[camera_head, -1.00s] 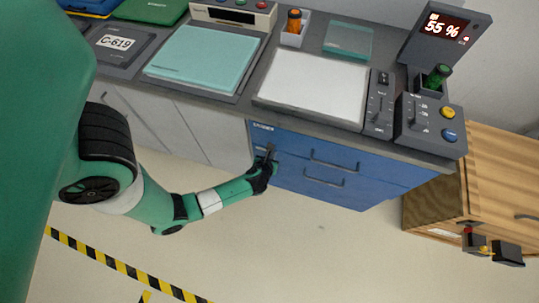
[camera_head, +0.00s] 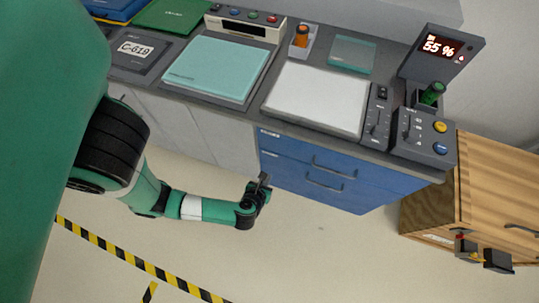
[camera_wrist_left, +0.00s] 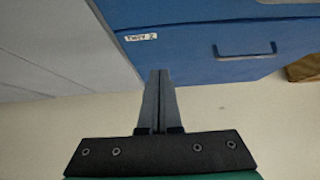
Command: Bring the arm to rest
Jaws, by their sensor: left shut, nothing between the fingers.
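My left arm, green with black joints, comes in from the left in the head view. Its gripper (camera_head: 264,180) is in front of the cabinet's lower left corner, below the worktop. In the left wrist view the two dark fingers (camera_wrist_left: 157,100) lie together, shut and empty. They point toward the blue drawer front (camera_wrist_left: 205,45), which has a small label and a handle; they look apart from the handle. My right gripper does not show.
The blue drawers (camera_head: 335,173) are closed under the grey worktop. A wooden cabinet (camera_head: 485,190) stands at the right. The floor (camera_head: 310,250) in front is clear, with striped tape.

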